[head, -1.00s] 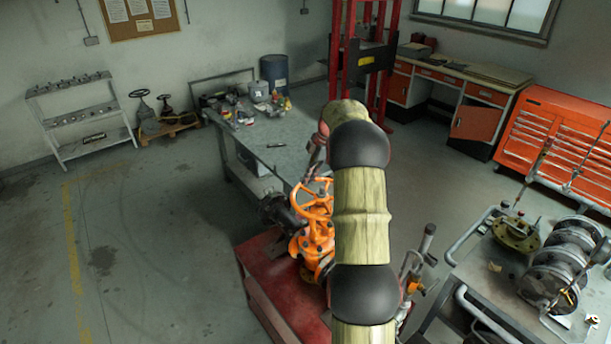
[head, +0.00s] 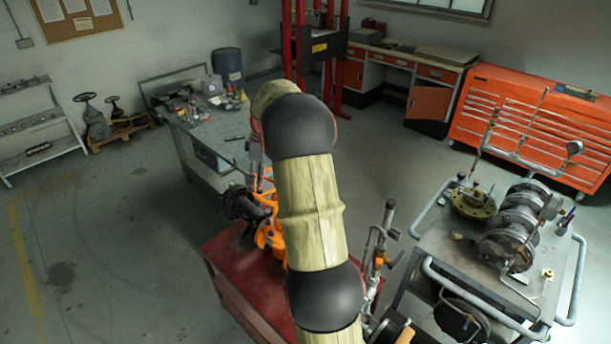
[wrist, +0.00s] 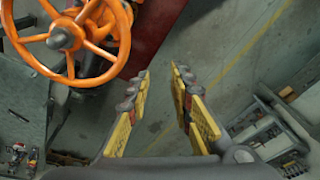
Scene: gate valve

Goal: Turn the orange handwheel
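The orange handwheel (wrist: 62,38) is at the upper left of the wrist view, with its hub and spokes showing and its upper edge cut off. My gripper (wrist: 161,74) is open and empty, its yellow-padded fingers to the right of and below the wheel, apart from the rim. The floor shows between the fingers. In the head view, the orange valve body (head: 268,238) stands on a red stand (head: 232,275); my arm hides most of the handwheel there. The gripper is only partly visible in that view, left of my arm.
A grey workbench (head: 215,125) with small items stands behind the valve. A metal cart (head: 455,255) with flanged parts is at the right, and an orange tool cabinet (head: 530,125) behind it. Open floor (head: 110,230) lies to the left.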

